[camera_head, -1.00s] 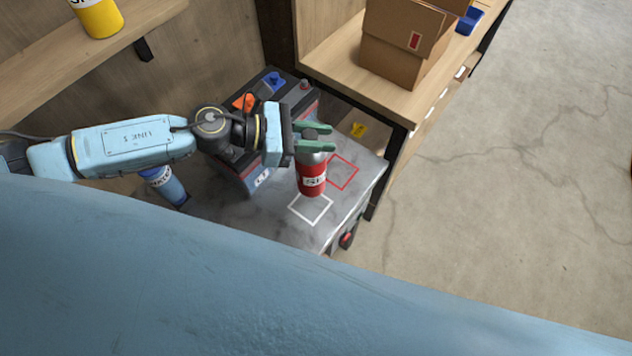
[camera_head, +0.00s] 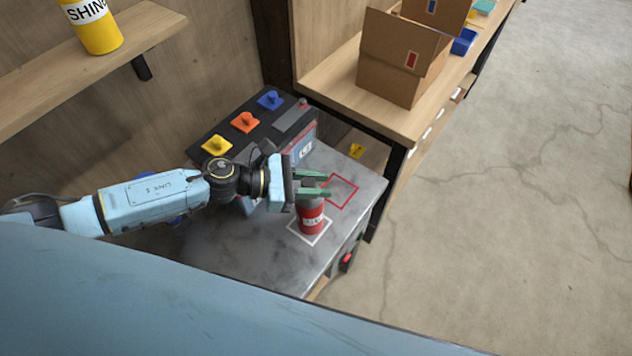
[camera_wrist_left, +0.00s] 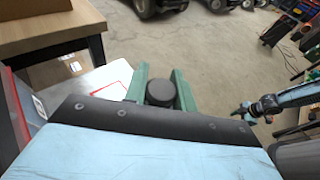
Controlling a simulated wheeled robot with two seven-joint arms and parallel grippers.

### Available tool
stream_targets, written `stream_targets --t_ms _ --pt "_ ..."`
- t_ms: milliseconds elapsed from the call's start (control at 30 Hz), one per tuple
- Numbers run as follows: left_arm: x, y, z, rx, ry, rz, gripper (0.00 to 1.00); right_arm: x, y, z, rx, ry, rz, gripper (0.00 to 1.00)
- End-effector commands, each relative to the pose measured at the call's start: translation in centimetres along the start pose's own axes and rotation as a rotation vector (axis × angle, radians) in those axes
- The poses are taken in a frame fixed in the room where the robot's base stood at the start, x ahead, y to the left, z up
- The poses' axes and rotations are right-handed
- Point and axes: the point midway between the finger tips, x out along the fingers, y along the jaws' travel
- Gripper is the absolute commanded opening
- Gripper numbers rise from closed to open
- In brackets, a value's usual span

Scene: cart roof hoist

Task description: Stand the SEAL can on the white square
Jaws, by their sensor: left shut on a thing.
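The red SEAL can (camera_head: 311,219) with a grey cap is upright over the white square (camera_head: 322,237) on the grey cart top. Its base lies within the square's outline as seen from the head; I cannot tell whether it touches the surface. My left gripper (camera_head: 314,184), with green fingers, is shut on the can near its top. In the left wrist view the can's dark round cap (camera_wrist_left: 161,92) shows between the green fingers (camera_wrist_left: 160,86). The can hides part of the square. My right gripper is not in the head view.
A red square (camera_head: 341,191) lies beside the white one. A dark case (camera_head: 250,130) with yellow, orange and blue knobs stands behind the arm. A bench with an open cardboard box (camera_head: 388,83) is at back right. A yellow SHINE can (camera_head: 98,33) stands on the shelf.

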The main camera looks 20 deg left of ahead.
Motion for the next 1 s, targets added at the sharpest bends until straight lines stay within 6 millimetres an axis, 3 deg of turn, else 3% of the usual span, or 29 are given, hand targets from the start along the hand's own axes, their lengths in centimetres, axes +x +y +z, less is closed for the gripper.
stream_targets --t_ms 33,67,233,633,1000 --pt "0.1 0.0 -0.2 0.001 -0.002 0.000 0.00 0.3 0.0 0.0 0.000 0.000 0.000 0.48" --pt "0.1 0.0 -0.3 0.000 0.000 0.000 0.28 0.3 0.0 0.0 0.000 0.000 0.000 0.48" --pt "0.1 0.0 -0.2 0.000 0.000 0.000 0.48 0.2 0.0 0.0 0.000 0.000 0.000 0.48" --pt "-0.4 0.0 0.1 0.000 0.002 0.001 0.48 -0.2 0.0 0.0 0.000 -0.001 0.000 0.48" --pt "-8.2 -0.1 -0.3 -0.002 0.004 0.000 0.48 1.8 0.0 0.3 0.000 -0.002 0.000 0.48"
